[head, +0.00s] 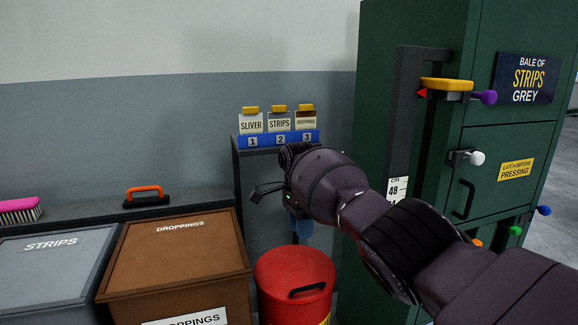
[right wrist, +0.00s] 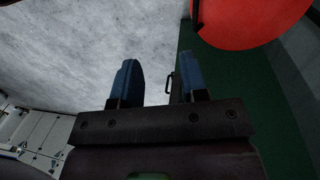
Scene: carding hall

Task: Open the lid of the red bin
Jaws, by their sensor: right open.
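The red bin (head: 285,304) stands on the floor at the bottom middle of the head view, partly cut off by the lower edge. Its round red lid (head: 290,266) is down, with a black handle (head: 306,290) near the front. My right gripper (head: 300,228) is above and behind the lid, apart from it, and my wrist partly hides it. In the right wrist view its two blue fingers (right wrist: 160,76) are spread with nothing between them. A red round part of the bin (right wrist: 255,14) shows at the top right there. My left gripper is not in view.
Left of the bin stand a brown droppings box (head: 178,262) and a grey strips box (head: 45,270). A green press (head: 418,25) with coloured knobs stands at right.

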